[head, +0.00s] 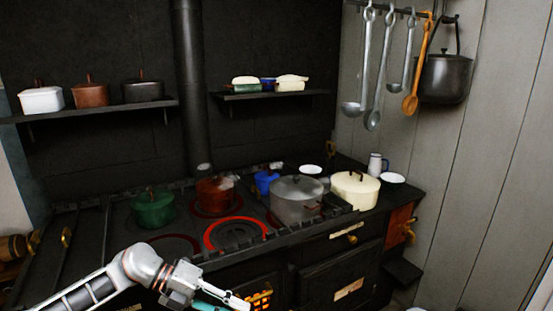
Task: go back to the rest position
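My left arm comes in from the lower left, in front of the stove. Its gripper (228,302) is at the bottom edge, before the stove's front, and is partly cut off. A light finger shows there, with a teal piece beside it; I cannot tell whether that piece is part of the gripper or something in it. Whether the gripper is open or shut does not show.
The black stove (277,239) bears a green pot (153,209), a red-brown pot (215,193), a blue jug (265,182), a steaming grey pot (297,200) and a cream pot (355,190). One ring (236,233) glows red and empty. Ladles (352,107) hang at the right.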

